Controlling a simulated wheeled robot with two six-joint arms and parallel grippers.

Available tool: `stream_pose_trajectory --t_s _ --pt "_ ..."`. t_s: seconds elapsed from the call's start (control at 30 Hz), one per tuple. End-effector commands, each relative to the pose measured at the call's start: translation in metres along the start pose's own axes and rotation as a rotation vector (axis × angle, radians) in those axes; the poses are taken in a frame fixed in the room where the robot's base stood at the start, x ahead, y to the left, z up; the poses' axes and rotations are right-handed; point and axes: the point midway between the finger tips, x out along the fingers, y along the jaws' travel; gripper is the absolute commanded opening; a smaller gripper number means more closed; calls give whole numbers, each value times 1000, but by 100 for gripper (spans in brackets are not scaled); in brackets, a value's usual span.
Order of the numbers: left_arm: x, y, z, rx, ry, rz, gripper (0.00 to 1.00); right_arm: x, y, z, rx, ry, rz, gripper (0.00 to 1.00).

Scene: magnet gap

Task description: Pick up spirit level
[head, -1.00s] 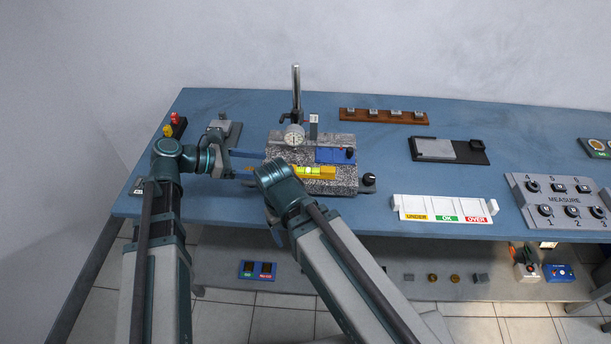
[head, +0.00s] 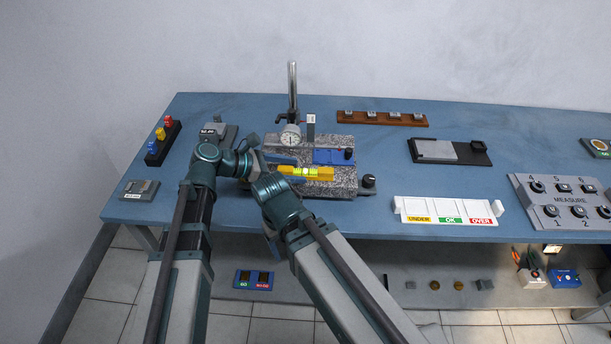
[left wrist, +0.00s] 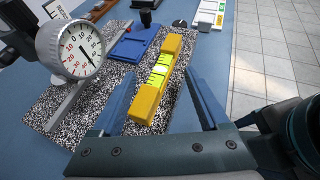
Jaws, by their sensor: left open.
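The spirit level (head: 312,173) is a yellow bar with bright green vials. It lies on the speckled granite plate (head: 345,185), in front of a dial gauge. In the left wrist view the level (left wrist: 157,85) runs lengthwise between the fingers. My left gripper (head: 285,170) is open at the level's left end, one blue finger on each side. In the left wrist view the left gripper (left wrist: 163,84) shows gaps between fingers and level. My right arm's elbow is close in front of the plate; its gripper does not show.
The dial gauge (head: 290,137) on its upright post stands close behind the level, and is near the left finger side in the wrist view. A blue block (head: 333,156) lies behind the level. A white UNDER/OK/OVER tray (head: 446,212) stands to the right. Blue table is bare between them.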

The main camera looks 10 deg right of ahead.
Motion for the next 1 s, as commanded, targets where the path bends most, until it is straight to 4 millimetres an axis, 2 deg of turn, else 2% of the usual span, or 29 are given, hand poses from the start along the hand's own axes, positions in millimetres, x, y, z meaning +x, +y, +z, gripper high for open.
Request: stream_pose_trajectory --t_s 0.03,0.13,0.4,0.83,1.0 --pt "11 1 -4 2 0 -2 78 8 -1 0 0 0 0 74" --pt "24 1 -3 1 0 -2 78 13 -1 -1 0 0 0 74" --pt "28 0 0 -1 0 0 78 12 -1 -1 0 0 0 74" --pt "27 0 0 0 0 0 0 12 -1 -1 0 0 0 74" --pt "27 0 0 0 0 0 0 12 -1 -1 0 0 0 74"
